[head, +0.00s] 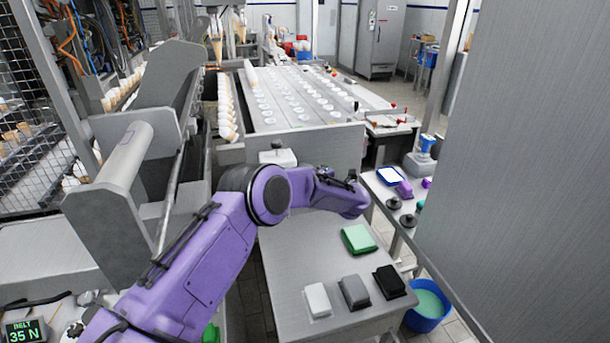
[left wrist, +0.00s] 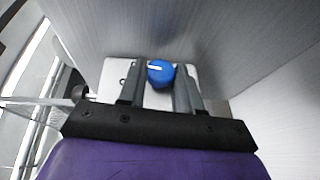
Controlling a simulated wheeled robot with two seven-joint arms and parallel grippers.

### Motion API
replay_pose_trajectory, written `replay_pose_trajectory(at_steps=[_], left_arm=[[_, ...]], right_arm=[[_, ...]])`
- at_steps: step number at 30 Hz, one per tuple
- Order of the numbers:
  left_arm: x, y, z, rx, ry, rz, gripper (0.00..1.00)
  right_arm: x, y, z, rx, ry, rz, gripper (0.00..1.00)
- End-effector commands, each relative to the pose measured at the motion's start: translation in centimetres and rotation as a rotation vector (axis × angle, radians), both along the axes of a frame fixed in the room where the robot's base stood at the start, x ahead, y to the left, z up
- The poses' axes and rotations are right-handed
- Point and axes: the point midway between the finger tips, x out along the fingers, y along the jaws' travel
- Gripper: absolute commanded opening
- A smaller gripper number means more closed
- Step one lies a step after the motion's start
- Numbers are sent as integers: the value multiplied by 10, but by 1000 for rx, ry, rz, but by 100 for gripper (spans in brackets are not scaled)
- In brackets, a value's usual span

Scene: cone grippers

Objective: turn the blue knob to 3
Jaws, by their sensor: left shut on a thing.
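The blue knob (left wrist: 161,74) shows in the left wrist view, mounted on a pale plate (left wrist: 112,72) against a grey metal surface. A white pointer line on the knob lies roughly level, toward its left side. Small dark marks on the plate are too small to read. My left gripper (left wrist: 158,81) is shut on the knob, with one grey finger on each side. In the head view my purple left arm reaches to the middle, and its fingers and the knob cannot be made out there. My right gripper is in neither view.
A tall metal panel (head: 520,160) fills the right side.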

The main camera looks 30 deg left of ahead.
Motion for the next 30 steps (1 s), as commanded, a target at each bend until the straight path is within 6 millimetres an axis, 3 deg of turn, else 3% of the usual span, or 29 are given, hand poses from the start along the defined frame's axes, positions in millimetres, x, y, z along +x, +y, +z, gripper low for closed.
replay_pose_trajectory(at_steps=[18,30], left_arm=[[4,3,15,-417,347,-6,3],[6,5,14,-641,540,-6,3]], right_arm=[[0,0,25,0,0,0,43],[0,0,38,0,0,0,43]])
